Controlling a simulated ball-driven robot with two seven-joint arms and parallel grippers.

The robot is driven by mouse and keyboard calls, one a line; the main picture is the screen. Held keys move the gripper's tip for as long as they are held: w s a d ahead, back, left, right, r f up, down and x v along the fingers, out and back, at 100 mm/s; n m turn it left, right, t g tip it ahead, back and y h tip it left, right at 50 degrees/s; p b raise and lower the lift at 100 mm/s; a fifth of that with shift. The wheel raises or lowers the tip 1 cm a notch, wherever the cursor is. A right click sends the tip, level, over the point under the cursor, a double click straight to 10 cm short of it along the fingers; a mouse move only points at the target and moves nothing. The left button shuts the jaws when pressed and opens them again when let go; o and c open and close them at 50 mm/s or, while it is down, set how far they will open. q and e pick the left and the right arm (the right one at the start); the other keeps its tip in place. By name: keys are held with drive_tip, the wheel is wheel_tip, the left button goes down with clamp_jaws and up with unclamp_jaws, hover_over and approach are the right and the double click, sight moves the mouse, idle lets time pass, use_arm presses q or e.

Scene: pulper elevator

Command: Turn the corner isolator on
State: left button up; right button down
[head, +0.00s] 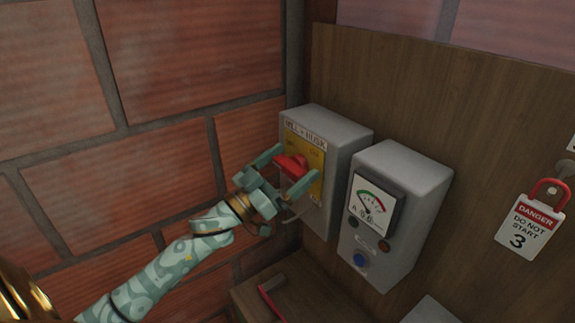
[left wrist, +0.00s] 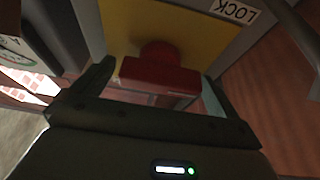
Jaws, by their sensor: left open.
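The corner isolator (head: 338,137) is a grey box with a yellow plate, mounted on the wooden board near the brick corner. Its label reads something like "MILL + HUSK". A red handle (head: 292,166) sticks out from the yellow plate; it also shows in the left wrist view (left wrist: 160,74), lying crosswise there. My left gripper (head: 281,172) is open at the isolator, with one finger on either side of the red handle. Whether the fingers touch the handle I cannot tell. My right gripper is not in view.
A grey box with a dial gauge (head: 374,205) and a blue button (head: 360,260) stands just right of the isolator. A brick wall (head: 190,60) is close on the left.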

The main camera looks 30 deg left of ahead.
use_arm(q)
drive_tip(key=c, duration=1)
drive_tip(key=shift+m+h, duration=0.4)
drive_tip(key=shift+m, duration=0.1)
drive_tip(key=m+g+h, duration=0.1)
drive_tip(key=m, duration=0.2)
drive_tip(key=m+g+h, duration=0.1)
drive_tip(key=m, duration=0.2)
drive_tip(key=shift+d+r+m+h+p, duration=0.1)
drive_tip(key=shift+m+h+p, duration=0.2)
drive_tip(key=shift+m+h, duration=0.1)
drive_tip(key=m+g, duration=0.1)
drive_tip(key=m, duration=0.2)
drive_tip(key=m+g+h, duration=0.1)
drive_tip(key=m, duration=0.2)
drive_tip(key=shift+s+d+g+p, duration=0.1)
drive_tip(key=shift+g+p, duration=0.25)
drive_tip(key=shift+g, duration=0.05)
drive_tip(key=m+g+p, duration=0.1)
drive_tip(key=m+g, duration=0.1)
drive_tip(key=m, duration=0.3)
drive_tip(key=shift+d, duration=0.1)
drive_tip(key=shift+s+d+m+g+p, duration=0.1)
drive_tip(key=shift+m+g+p, duration=0.6)
drive_tip(key=shift+m, duration=1.2)
drive_tip(key=shift+f, duration=0.2)
